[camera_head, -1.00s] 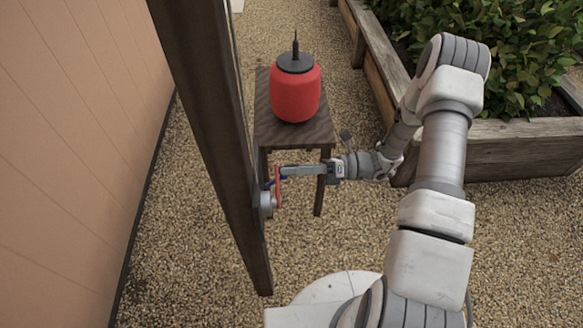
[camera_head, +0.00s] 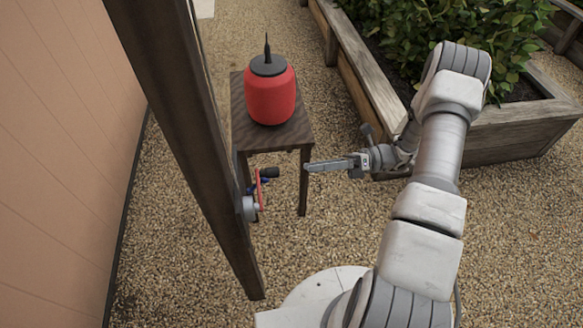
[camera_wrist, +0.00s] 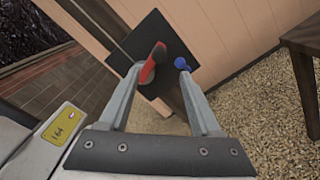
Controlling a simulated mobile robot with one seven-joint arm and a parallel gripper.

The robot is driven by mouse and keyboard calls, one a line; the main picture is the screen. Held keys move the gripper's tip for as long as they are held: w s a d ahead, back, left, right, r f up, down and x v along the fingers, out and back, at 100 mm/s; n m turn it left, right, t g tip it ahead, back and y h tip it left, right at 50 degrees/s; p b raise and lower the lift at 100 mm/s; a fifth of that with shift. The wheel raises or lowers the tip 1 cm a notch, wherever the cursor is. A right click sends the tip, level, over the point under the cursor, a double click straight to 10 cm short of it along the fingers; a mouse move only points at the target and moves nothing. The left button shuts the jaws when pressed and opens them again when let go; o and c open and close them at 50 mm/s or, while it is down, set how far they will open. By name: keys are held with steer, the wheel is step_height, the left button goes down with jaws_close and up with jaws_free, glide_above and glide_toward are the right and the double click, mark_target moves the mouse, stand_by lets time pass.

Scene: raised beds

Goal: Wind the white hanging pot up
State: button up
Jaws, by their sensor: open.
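A winch (camera_head: 250,208) with a grey body sits on the dark wooden post. Its red crank arm (camera_head: 261,190) stands roughly upright, with a black handle (camera_head: 270,172) at the top and a blue part beside it. My gripper (camera_head: 308,167) is to the right of the handle, apart from it and empty. In the wrist view, the open fingers of my gripper (camera_wrist: 160,78) point at the red crank (camera_wrist: 152,64) and a blue knob (camera_wrist: 182,63), with a dark square shape behind them. The white hanging pot is not in view.
A small wooden table (camera_head: 285,138) behind the winch bears a red jar-like object (camera_head: 270,95) with a black spiked top. A planted raised bed (camera_head: 510,137) is at the right. A tan wall (camera_head: 60,150) is at the left. Gravel lies between.

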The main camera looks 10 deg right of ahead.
steer(key=d, duration=0.6)
steer(key=shift+s, duration=0.1)
